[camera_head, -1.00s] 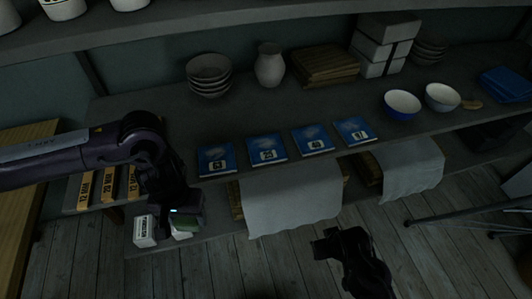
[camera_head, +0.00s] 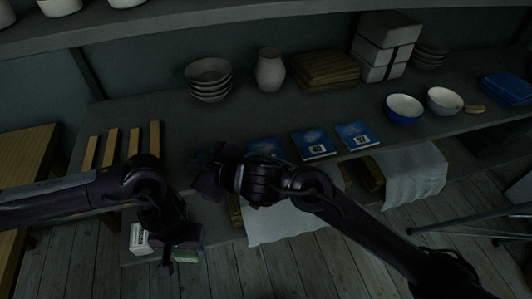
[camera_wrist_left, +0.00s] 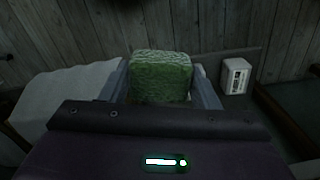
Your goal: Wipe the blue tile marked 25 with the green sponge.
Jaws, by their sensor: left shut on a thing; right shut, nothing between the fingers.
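My left gripper (camera_head: 187,248) is shut on the green sponge (camera_head: 187,257), low at the front edge of the shelf. In the left wrist view the sponge (camera_wrist_left: 160,76) sits between both fingers. Three blue tiles show in the head view: a partly covered one (camera_head: 266,146), a middle one (camera_head: 313,144) and a right one (camera_head: 357,135). Their numbers are too small to read surely, so I cannot tell which is 25. My right gripper (camera_head: 207,168) is shut and empty, over the left end of the tile row. It hides the leftmost tile.
A small white labelled box (camera_head: 140,239) stands beside my left gripper. A grey cloth (camera_head: 285,222) hangs below the tiles. My right arm crosses in front of the tiles.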

